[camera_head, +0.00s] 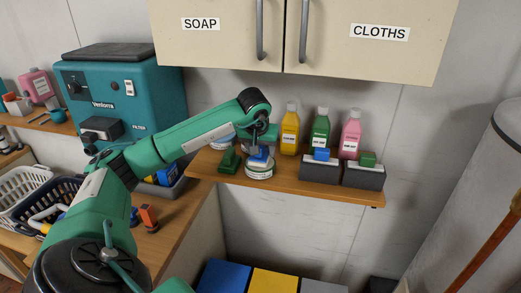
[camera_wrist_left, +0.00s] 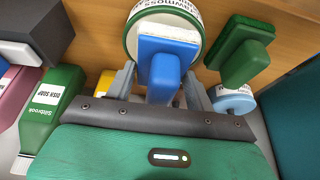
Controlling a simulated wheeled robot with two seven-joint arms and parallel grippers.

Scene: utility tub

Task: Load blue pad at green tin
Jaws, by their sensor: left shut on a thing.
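My left gripper (camera_head: 262,147) is shut on the blue pad (camera_head: 259,160) by its handle, at the shelf. The blue pad (camera_wrist_left: 160,55) also shows between the two fingers in the left wrist view. The green-rimmed round tin (camera_head: 260,172), with a white label, is directly below the pad in the head view. In the wrist view the tin (camera_wrist_left: 133,38) lies behind the pad, which covers part of its top. I cannot tell whether the pad touches the tin. My right gripper is not in view.
A green pad (camera_head: 230,161) is left of the tin, with another tin (camera_wrist_left: 235,103) nearby. Yellow (camera_head: 290,133), green (camera_head: 320,133) and pink (camera_head: 350,136) bottles stand to the right, behind two grey boxes (camera_head: 320,174). Cabinets (camera_head: 365,60) hang above the shelf (camera_head: 285,186).

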